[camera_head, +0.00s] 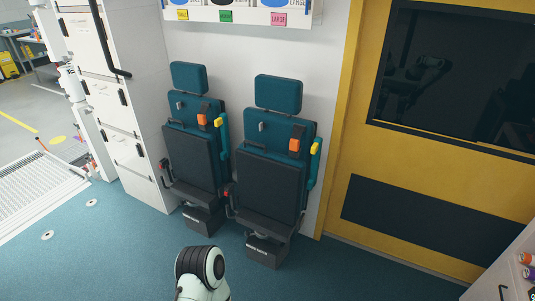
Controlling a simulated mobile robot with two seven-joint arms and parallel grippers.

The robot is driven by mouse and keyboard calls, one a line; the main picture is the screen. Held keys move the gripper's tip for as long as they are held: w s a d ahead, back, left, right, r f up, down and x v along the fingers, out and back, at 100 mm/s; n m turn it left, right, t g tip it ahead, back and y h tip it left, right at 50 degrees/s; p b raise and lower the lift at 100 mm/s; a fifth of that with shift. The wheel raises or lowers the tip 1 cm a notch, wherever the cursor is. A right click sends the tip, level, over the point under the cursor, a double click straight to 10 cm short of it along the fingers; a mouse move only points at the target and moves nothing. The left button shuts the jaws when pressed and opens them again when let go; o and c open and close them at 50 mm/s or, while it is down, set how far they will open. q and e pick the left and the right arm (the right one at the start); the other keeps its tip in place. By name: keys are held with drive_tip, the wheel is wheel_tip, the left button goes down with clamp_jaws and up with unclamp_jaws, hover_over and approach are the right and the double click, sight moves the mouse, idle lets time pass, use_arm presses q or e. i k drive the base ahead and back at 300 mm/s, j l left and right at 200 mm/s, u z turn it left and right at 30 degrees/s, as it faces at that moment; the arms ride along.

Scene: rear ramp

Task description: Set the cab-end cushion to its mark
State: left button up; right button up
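Two fold-down seats with teal backs stand side by side against the white wall. The right seat's dark cushion (268,190) is folded up against its backrest, beside the yellow door. The left seat's dark cushion (193,160) is also folded up. Which one is the cab-end cushion, and any mark for it, I cannot tell from this view. Each seat has a teal headrest, an orange buckle and a yellow-tipped side part. A white and black link of my arm rises at the bottom centre, in front of the seats. Neither gripper can be made out.
A yellow door (400,185) with a dark window is on the right. White cabinets (125,150) stand left of the seats. A pale ramp (40,190) lies at the far left. The blue floor (120,250) in front is clear. A white unit with bottles (522,275) is at lower right.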

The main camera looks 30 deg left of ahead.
sight(271, 183)
drive_tip(key=i+j, duration=0.15)
drive_tip(key=j, duration=0.2)
drive_tip(key=i+j, duration=0.15)
drive_tip(key=j, duration=0.25)
drive_tip(key=i+j, duration=0.15)
drive_tip(key=j, duration=0.2)
drive_tip(key=i+j, duration=0.15)
drive_tip(key=j, duration=0.25)
drive_tip(key=i+j, duration=0.2)
drive_tip(key=j, duration=0.15)
drive_tip(key=i+j, duration=0.15)
drive_tip(key=j, duration=0.25)
drive_tip(key=i+j, duration=0.15)
drive_tip(key=j, duration=0.2)
drive_tip(key=i+j, duration=0.15)
drive_tip(key=j, duration=0.2)
